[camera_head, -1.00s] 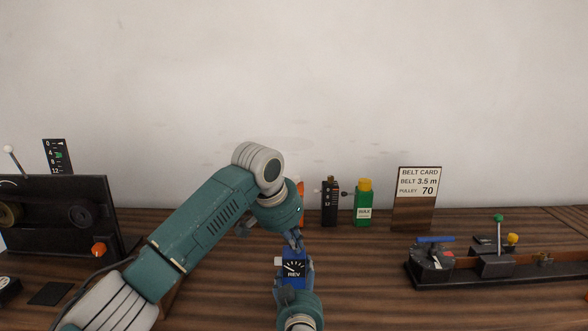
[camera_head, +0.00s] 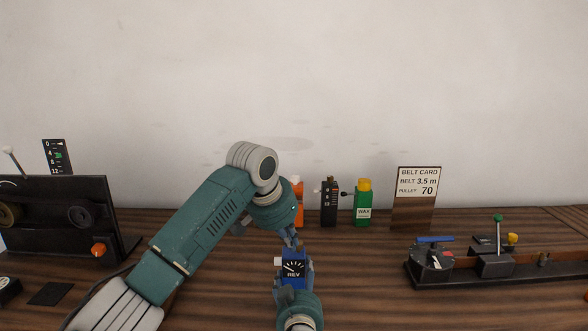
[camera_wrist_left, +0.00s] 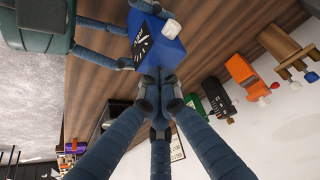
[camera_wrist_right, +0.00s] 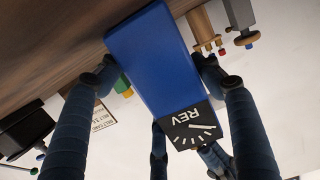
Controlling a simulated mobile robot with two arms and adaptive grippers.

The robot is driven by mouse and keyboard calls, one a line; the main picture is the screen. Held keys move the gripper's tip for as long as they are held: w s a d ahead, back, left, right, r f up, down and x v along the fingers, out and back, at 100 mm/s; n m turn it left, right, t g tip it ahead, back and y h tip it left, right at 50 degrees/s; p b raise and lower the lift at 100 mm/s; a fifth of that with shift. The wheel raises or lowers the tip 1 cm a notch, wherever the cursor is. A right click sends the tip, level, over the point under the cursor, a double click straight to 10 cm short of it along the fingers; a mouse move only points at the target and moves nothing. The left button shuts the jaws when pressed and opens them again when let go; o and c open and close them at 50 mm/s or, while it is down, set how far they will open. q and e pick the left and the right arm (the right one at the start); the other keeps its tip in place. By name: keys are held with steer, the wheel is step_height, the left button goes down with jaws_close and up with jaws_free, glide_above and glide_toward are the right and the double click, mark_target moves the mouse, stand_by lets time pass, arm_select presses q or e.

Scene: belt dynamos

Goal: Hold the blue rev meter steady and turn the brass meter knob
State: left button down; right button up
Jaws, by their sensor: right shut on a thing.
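The blue rev meter (camera_head: 292,257) is upright above the front of the table, its black REV dial facing me. A pale knob (camera_head: 278,261) sticks out of its left side and also shows in the left wrist view (camera_wrist_left: 172,27). My right gripper (camera_head: 295,280) is shut on the meter from below; its fingers lie along both sides in the right wrist view. My left gripper (camera_head: 291,240) is just above the meter's top, pointing down. In the left wrist view its fingertips (camera_wrist_left: 158,82) are close together beside the meter (camera_wrist_left: 158,40). I cannot make out a brass knob; the fingers may hide it.
Behind the grippers stand an orange bottle (camera_head: 298,187), a black scale block (camera_head: 329,203), a green wax bottle (camera_head: 363,203) and a belt card (camera_head: 417,195). A black panel (camera_head: 62,215) stands left, a long rig (camera_head: 480,272) right.

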arm_select(q)
steer(key=shift+s+a+f, duration=0.15)
steer(key=shift+a+f, duration=0.3)
steer(key=shift+f, duration=0.1)
steer(key=shift+s+a+r, duration=0.1)
steer(key=shift+s, duration=0.05)
step_height(320, 180, up, 6)
steer(key=shift+d+r, duration=0.2)
steer(key=shift+r, duration=0.05)
steer(key=shift+s+d+f, duration=0.15)
steer(key=shift+d+f, duration=0.05)
steer(key=shift+f, duration=0.8)
steer(key=shift+s+d+f, duration=0.1)
steer(key=shift+d+f, duration=0.1)
steer(key=shift+f, duration=0.8)
steer(key=shift+s+d+f, duration=0.15)
steer(key=shift+d+f, duration=0.05)
steer(key=shift+f, duration=0.8)
steer(key=shift+w, duration=0.5)
